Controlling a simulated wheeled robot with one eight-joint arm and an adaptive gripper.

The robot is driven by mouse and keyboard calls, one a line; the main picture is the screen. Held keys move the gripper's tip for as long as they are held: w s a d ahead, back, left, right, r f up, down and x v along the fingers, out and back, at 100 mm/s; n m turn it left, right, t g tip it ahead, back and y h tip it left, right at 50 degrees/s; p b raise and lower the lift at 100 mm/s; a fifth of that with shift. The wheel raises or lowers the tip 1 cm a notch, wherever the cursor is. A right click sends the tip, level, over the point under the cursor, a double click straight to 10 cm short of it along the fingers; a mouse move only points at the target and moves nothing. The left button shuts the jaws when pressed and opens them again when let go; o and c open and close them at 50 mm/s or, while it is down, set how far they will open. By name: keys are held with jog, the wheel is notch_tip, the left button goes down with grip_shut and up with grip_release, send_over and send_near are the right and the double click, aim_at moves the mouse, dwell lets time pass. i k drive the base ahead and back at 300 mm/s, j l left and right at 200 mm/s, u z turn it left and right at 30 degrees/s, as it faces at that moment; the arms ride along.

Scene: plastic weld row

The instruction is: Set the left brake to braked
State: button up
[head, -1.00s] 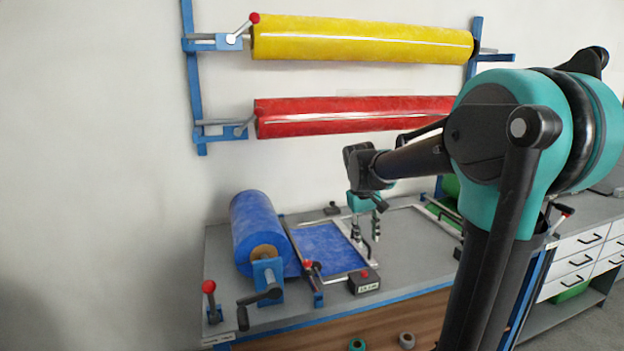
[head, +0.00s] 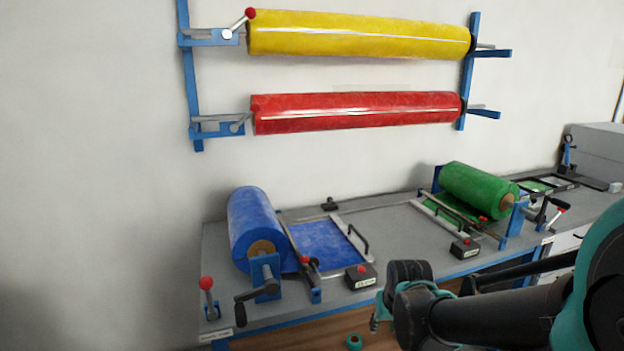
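The left brake (head: 208,297) is a grey lever with a red ball knob on a blue mount. It stands nearly upright at the left front corner of the bench, beside the blue roll (head: 252,225) and its black crank (head: 258,293). My gripper (head: 375,325) is at the bench's front edge, well right of the brake and apart from it. Its fingers are small and partly hidden by my arm, so I cannot tell if they are open. I see nothing held in it.
A green roll (head: 478,188) with another red-knobbed lever (head: 558,213) is at the right. Yellow (head: 360,36) and red (head: 355,112) rolls hang on the wall. Space left of the bench is clear.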

aim_at(205, 283)
jog(key=u, duration=1.25)
